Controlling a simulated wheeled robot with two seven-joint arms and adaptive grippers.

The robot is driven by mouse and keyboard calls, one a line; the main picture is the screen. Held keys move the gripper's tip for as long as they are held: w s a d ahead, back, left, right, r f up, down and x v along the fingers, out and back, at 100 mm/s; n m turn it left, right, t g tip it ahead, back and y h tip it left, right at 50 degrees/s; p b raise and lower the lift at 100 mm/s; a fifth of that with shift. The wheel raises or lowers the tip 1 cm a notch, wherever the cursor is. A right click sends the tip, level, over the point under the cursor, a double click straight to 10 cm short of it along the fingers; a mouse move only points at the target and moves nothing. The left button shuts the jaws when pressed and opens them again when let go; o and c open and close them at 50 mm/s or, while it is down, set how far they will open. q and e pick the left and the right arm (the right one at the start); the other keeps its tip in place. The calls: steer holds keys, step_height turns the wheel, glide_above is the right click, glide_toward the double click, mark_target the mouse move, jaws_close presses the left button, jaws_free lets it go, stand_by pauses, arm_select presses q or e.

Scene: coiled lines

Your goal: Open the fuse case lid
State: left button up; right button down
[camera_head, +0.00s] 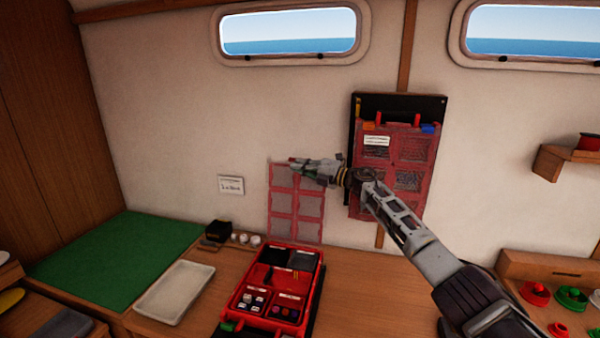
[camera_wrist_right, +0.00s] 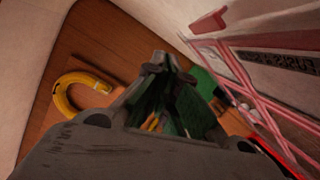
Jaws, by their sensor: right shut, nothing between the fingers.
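The red fuse case (camera_head: 233,312) sits on the wooden counter with its compartments showing, some holding small dark and coloured parts. Its clear, red-framed lid (camera_head: 297,219) stands raised, near upright, at the case's back edge in front of the wall. The lid also shows along the right of the right wrist view (camera_wrist_right: 247,82). My right gripper (camera_head: 294,163) is shut and empty at the lid's top edge, pointing left. I cannot tell whether it touches the lid. Its fingers show in the right wrist view (camera_wrist_right: 172,88). My left gripper is not in view.
A second red case (camera_head: 427,150) hangs on a dark wall board, behind my right arm. A white tray (camera_head: 174,290), a green mat (camera_head: 110,258) and a small black box (camera_head: 218,231) lie left of the fuse case. Red and green parts (camera_head: 570,298) stand at right.

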step_height(320, 180, up, 8)
steer(key=shift+f, duration=0.2)
steer(key=shift+s+f, duration=0.1)
stand_by(0.6)
